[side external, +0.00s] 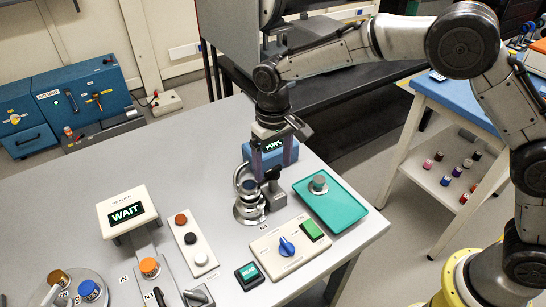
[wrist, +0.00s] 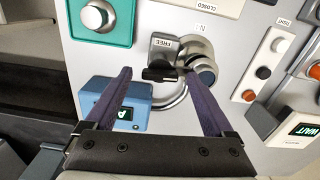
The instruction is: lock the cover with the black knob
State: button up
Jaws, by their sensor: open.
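The black knob (wrist: 160,74) sits on a grey block labelled FREE (wrist: 163,46) in the wrist view. Right of it is a round metal cover (wrist: 197,52) with a dark-blue-centred round end (wrist: 207,76). The round metal fixture (side external: 249,207) also shows in the side view, below my gripper. My gripper (wrist: 158,74) is open, its two purple fingers on either side of the knob in the picture; contact cannot be told. In the side view my gripper (side external: 272,168) points down beside the fixture and largely hides the knob.
A blue box with a lit display (side external: 268,150) stands close behind my gripper. A teal tray (side external: 350,207) with a grey knob lies right. A panel with a blue knob and green button (side external: 290,246) is in front. A button strip (side external: 190,245) lies left.

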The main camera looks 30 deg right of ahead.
aim_at(275, 167)
notch_tip(275, 167, up, 14)
dwell(0.5)
jog(key=shift+f, duration=0.1)
jog(key=s+d+r+m+t, duration=0.1)
jog(key=s+d+r+t, duration=0.15)
jog(key=d+r, duration=0.45)
jog(key=s+d+r+m+t, duration=0.1)
jog(key=s+d+r, duration=0.25)
jog(key=s, duration=0.25)
jog(key=s+d+r, duration=0.2)
jog(key=s+d, duration=0.3)
jog(key=s+d+f+t, duration=0.1)
jog(key=s+d+f, duration=0.1)
jog(key=s+f, duration=0.4)
jog(key=s+d+f+n+t, duration=0.1)
jog(key=s+d+f, duration=0.1)
jog(key=s+f, duration=0.4)
jog(key=s, duration=0.3)
jog(key=shift+s+d+f, duration=0.15)
jog(key=shift+s+d, duration=0.15)
